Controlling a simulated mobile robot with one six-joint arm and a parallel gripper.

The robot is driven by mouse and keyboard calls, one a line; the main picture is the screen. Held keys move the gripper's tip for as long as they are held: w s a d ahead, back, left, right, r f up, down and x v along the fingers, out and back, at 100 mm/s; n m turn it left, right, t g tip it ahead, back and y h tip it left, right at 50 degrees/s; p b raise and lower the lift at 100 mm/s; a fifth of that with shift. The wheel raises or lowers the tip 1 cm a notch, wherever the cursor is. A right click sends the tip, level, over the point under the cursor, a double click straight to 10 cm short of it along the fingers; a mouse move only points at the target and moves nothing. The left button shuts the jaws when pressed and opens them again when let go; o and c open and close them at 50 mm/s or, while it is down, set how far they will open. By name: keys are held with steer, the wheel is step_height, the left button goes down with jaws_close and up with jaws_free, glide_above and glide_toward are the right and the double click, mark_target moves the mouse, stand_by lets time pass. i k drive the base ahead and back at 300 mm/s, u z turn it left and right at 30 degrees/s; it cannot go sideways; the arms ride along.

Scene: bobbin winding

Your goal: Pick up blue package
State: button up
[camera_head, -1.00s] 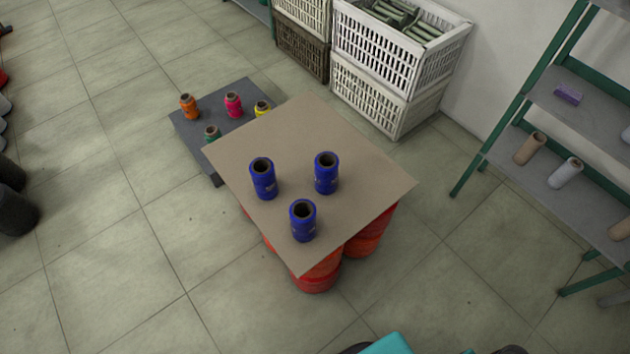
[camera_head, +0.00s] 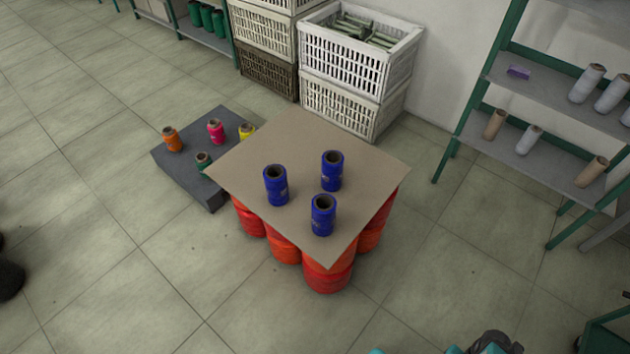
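Three blue packages, wound spools with dark hollow tops, stand upright and apart on a square tan board. One is at the left (camera_head: 276,186), one at the back right (camera_head: 332,171), and one at the front (camera_head: 323,216). The board (camera_head: 300,135) lies on top of several red-orange spools (camera_head: 327,278). My gripper cannot be made out. Only small teal and dark pieces show at the bottom edge, and I cannot tell whether they belong to my arm.
A low grey platform (camera_head: 190,182) behind the board's left side holds orange, pink, yellow and green spools. Stacked white crates (camera_head: 352,70) stand behind. A green-framed shelf (camera_head: 540,95) with spools stands at right.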

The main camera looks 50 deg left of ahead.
mark_target(332, 161)
steer(key=z, duration=0.05)
steer(key=k, duration=0.65)
steer(key=u, duration=2.3)
steer(key=i, duration=0.6)
steer(key=z, duration=0.05)
